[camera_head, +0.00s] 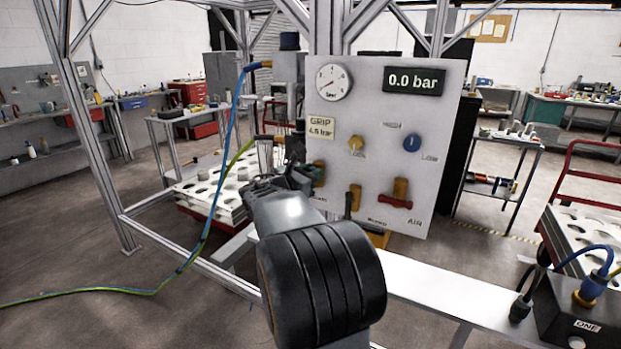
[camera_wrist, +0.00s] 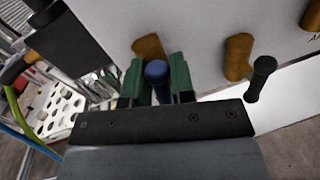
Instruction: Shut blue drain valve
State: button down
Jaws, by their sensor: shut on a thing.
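The grey panel (camera_head: 385,100) carries several brass valves along its lower part. In the wrist view, the blue valve handle (camera_wrist: 157,72) sits between the green fingers of my gripper (camera_wrist: 157,84), which is shut on it. A brass valve body (camera_wrist: 148,47) shows just behind the handle. In the head view, my gripper (camera_head: 303,176) is at the panel's lower left, and my arm hides the blue handle there. I cannot tell the handle's exact angle.
A black-handled valve (camera_head: 353,202) is close to the right of my gripper, and a red-handled valve (camera_head: 397,195) is farther right. The digital display (camera_head: 414,81) reads 0.0 bar. A blue hose (camera_head: 233,120) hangs left of the panel.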

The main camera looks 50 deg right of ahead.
jog(key=m+t+b, duration=0.1)
jog(key=m+b, duration=0.3)
jog(key=b, duration=0.1)
jog(key=s+f+m+t+y+b, duration=0.1)
jog(key=m+b, duration=0.4)
jog(key=s+f+m+y+b, duration=0.1)
jog(key=m+b, duration=0.3)
jog(key=b, duration=0.2)
jog(key=shift+d+f+m+t, duration=0.2)
jog(key=shift+m+t, duration=0.1)
jog(key=shift+t, duration=0.1)
jog(key=shift+w+m, duration=0.1)
jog(key=shift+m, duration=0.2)
jog(key=c, duration=1.1)
grip_release()
jog(key=shift+a+r, duration=0.1)
jog(key=v, duration=1.3)
jog(key=shift+a+r, duration=0.2)
jog(key=shift+a, duration=0.1)
